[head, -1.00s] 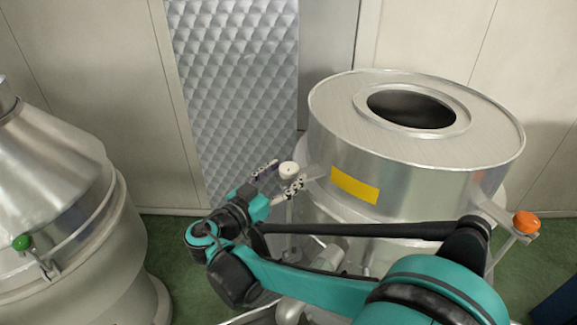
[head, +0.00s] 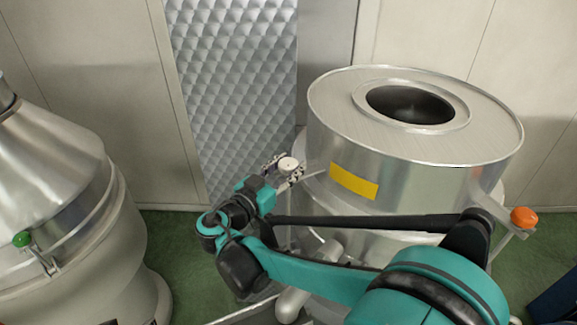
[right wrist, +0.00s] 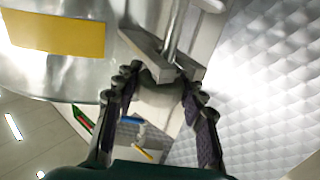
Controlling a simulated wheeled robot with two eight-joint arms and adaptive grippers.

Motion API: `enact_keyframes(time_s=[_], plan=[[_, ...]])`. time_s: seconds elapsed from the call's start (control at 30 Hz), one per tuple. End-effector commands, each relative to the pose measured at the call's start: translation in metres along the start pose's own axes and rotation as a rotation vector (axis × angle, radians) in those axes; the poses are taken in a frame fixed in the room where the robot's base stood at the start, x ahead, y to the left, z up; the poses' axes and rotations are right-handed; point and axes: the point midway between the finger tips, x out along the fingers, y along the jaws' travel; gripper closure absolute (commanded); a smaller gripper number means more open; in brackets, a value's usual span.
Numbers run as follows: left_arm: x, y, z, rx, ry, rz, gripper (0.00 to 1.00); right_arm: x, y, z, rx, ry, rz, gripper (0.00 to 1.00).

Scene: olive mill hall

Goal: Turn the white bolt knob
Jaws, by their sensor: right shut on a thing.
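The white bolt knob (head: 288,163) is a small round cap at the left side of the steel vessel (head: 440,186). My right gripper (head: 283,168) is shut on it, with one finger on each side. In the right wrist view the pale knob (right wrist: 160,102) sits between the dark padded fingers of my right gripper (right wrist: 158,90), and a metal bracket and rod (right wrist: 172,40) show just beyond it. The fingers hide part of the knob's sides. My left gripper is not in view.
An orange knob (head: 524,217) is on the vessel's right side. A yellow label (head: 354,181) is on its wall. Another steel vessel at the left (head: 60,195) carries a green knob (head: 21,239). A quilted metal panel (head: 240,90) stands behind. Green floor (head: 185,245) is clear between the vessels.

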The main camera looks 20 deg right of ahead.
Motion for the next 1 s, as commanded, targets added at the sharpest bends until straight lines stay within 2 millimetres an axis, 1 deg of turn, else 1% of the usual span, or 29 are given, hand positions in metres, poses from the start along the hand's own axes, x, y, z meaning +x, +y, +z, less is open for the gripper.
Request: enact_keyframes(time_s=[0.17, 0.37, 0.8, 1.0], plan=[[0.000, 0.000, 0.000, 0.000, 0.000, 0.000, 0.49, 0.001, 0.001, -0.001, -0.001, 0.002, -0.072, 0.88], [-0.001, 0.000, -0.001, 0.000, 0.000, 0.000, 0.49, 0.001, 0.002, -0.002, -0.001, 0.002, -0.221, 0.88], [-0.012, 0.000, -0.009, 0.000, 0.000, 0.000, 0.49, 0.003, 0.003, -0.002, -0.003, 0.001, -0.628, 0.88], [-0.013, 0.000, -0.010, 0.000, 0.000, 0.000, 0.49, 0.004, 0.003, -0.001, -0.001, 0.003, -0.814, 0.88]])
